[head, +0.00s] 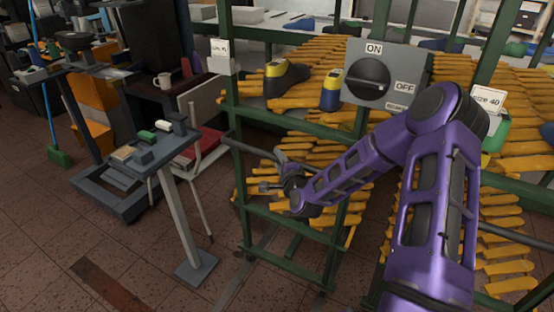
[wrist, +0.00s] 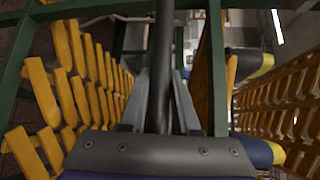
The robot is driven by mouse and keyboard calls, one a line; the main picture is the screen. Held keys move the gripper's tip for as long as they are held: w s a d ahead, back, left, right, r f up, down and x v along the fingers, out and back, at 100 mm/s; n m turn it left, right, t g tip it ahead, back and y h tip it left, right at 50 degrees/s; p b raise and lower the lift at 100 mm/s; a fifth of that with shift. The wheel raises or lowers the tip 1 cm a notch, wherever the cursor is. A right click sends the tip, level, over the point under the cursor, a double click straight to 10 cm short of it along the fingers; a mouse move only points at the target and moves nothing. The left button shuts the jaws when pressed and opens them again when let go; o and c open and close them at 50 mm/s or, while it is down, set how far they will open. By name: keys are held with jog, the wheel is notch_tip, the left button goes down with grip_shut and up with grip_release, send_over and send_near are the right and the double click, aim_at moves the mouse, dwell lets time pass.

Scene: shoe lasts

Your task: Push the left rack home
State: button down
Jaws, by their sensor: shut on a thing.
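The left rack (head: 238,170) is a green metal frame carrying rows of yellow-orange shoe lasts (head: 320,140). A small white label is fixed near its left post. A dark grey bar like a handle (head: 255,149) runs along its near side. My gripper (head: 278,185) is at this side of the rack, partly hidden by my purple arm. In the wrist view its two grey fingers (wrist: 160,100) are shut on the dark bar (wrist: 164,45), with lasts and green frame on both sides. The far end of the rack's track is not clear.
A right rack with a "size 40" label (head: 488,97) stands close by. A grey ON/OFF switch box (head: 387,75) hangs in front of the shelves. A grey stand (head: 185,200) is left of the rack. Tiled floor (head: 120,265) is open at front left.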

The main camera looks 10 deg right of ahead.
jog(key=shift+w+d+r, duration=0.1)
jog(key=shift+w+d, duration=0.05)
jog(key=shift+d, duration=0.1)
jog(key=c, duration=0.8)
grip_release()
jog(key=shift+o, duration=0.7)
jog(key=shift+a, duration=0.1)
jog(key=s+d+r+p, duration=0.2)
jog(key=s+p, duration=0.2)
jog(key=s, duration=1.3)
jog(key=shift+d+p, duration=0.15)
jog(key=shift+p, duration=0.25)
jog(key=shift+r, duration=0.1)
